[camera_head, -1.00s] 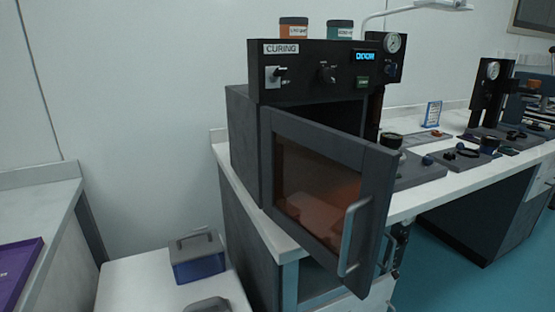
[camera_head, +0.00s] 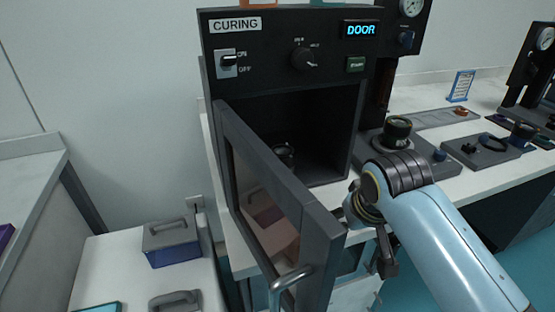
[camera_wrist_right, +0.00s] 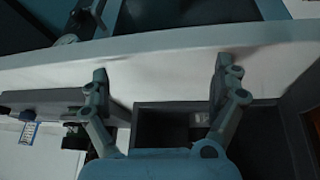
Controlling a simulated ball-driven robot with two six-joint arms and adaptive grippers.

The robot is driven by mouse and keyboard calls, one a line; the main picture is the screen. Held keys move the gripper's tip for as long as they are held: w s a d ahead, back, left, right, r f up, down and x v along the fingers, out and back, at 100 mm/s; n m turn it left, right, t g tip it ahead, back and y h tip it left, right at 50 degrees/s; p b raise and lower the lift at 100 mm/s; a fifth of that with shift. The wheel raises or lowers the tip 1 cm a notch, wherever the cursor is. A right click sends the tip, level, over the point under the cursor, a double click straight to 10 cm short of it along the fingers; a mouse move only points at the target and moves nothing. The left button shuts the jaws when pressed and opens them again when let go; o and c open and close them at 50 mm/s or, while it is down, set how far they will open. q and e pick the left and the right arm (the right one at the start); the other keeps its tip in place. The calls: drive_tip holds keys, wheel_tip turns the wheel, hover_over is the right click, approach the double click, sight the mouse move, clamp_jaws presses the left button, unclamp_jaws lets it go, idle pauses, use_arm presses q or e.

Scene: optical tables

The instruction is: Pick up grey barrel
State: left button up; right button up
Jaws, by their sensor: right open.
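A small dark grey cylinder (camera_head: 284,154), which may be the grey barrel, stands inside the open curing oven (camera_head: 290,102), just behind the door's edge and partly in shadow. My right gripper (camera_head: 386,255) hangs outside the oven, right of the door and in front of the bench, apart from the cylinder. In the right wrist view its two fingers (camera_wrist_right: 160,78) are wide apart with nothing between them. The pale bench edge (camera_wrist_right: 165,62) crosses behind them. I cannot make out the cylinder in that view. My left gripper is not in view.
The oven door (camera_head: 272,205) stands open towards me, its handle (camera_head: 290,280) low in front. A dark ringed fixture (camera_head: 397,132) stands on the bench right of the oven, behind my right arm. A lidded box (camera_head: 171,246) sits on the low white table at left.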

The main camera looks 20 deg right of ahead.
sight(286, 157)
drive_tip(key=shift+m+t, duration=0.3)
drive_tip(key=shift+t, duration=0.5)
drive_tip(key=w+a+r, duration=0.2)
drive_tip(key=w, duration=0.4)
drive_tip(key=w+a+r, duration=0.2)
drive_tip(key=w, duration=0.4)
drive_tip(key=w+a+r, duration=0.2)
drive_tip(key=w+a, duration=0.1)
drive_tip(key=w, duration=0.3)
drive_tip(key=shift+w, duration=0.3)
drive_tip(key=shift+w+a+b+x, duration=0.1)
drive_tip(key=shift+b+x, duration=0.05)
drive_tip(key=shift+x, duration=1.4)
drive_tip(key=shift+w+a+b+x, duration=0.1)
drive_tip(key=shift+w+b+x, duration=0.05)
drive_tip(key=shift+x, duration=1.4)
drive_tip(key=shift+r, duration=0.1)
drive_tip(key=shift+r, duration=0.1)
drive_tip(key=c, duration=1.5)
